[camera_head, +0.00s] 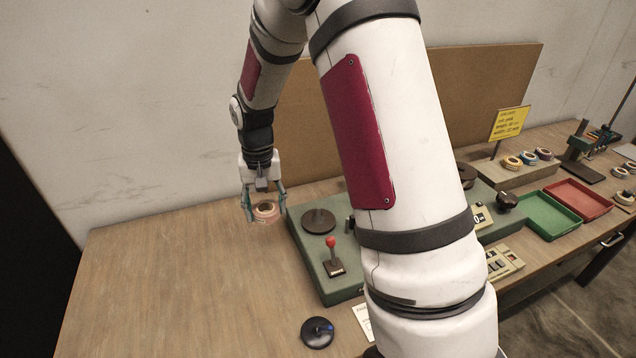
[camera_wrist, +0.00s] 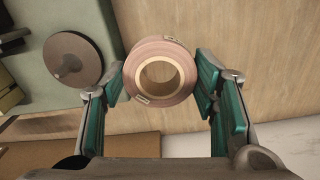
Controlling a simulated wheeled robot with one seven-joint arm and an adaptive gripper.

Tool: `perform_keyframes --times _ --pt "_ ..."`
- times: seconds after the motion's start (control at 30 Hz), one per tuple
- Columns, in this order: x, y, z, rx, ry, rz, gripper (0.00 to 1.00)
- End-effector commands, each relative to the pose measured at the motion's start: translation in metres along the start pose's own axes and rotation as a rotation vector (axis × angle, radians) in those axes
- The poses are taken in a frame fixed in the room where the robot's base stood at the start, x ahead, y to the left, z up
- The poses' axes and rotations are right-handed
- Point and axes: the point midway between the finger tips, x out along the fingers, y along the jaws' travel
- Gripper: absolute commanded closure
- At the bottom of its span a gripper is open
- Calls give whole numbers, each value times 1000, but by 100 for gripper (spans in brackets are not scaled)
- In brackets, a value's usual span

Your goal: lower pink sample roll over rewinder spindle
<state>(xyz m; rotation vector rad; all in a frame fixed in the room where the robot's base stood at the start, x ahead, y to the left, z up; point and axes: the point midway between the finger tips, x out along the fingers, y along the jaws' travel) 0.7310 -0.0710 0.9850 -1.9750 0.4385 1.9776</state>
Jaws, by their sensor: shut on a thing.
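The pink sample roll (camera_head: 266,212) is between the fingers of my gripper (camera_head: 264,203), left of the green machine. In the wrist view the roll (camera_wrist: 160,46) shows end-on with a pale core and an open hole, and my gripper (camera_wrist: 162,78) is shut on its sides. The green machine (camera_head: 350,284) carries a dark round plate (camera_head: 318,220). In the wrist view this plate (camera_wrist: 72,50) is left of the roll, with a small pin (camera_wrist: 75,63) at its middle. The roll is beside the plate, not over it. The roll's height above the table is hard to tell.
A red-knobbed lever (camera_head: 332,250) stands near the plate. My arm hides the machine's middle. Another dark disc (camera_head: 465,174), green tray (camera_head: 551,217), red tray (camera_head: 580,199) and yellow sign (camera_head: 510,123) are right. The left table is clear.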

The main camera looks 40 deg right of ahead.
Motion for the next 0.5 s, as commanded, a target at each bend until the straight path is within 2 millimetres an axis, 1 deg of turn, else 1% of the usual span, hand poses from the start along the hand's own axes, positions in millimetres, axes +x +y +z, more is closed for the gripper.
perform_keyframes --times 0.03,0.07,0.1,0.2,0.23,0.3,0.33,0.4,0.5 --pt "-5 25 -4 127 1 1 70" --pt "-7 37 -6 200 1 1 70" --pt "-10 53 -9 295 1 1 70" --pt "-16 88 -15 501 1 1 70" --pt "-18 97 -16 551 1 1 70" --pt "-22 114 -18 646 2 2 70" --pt "-22 119 -19 676 2 2 70" --pt "-23 128 -20 728 2 2 70" --pt "-22 132 -22 757 2 2 70"
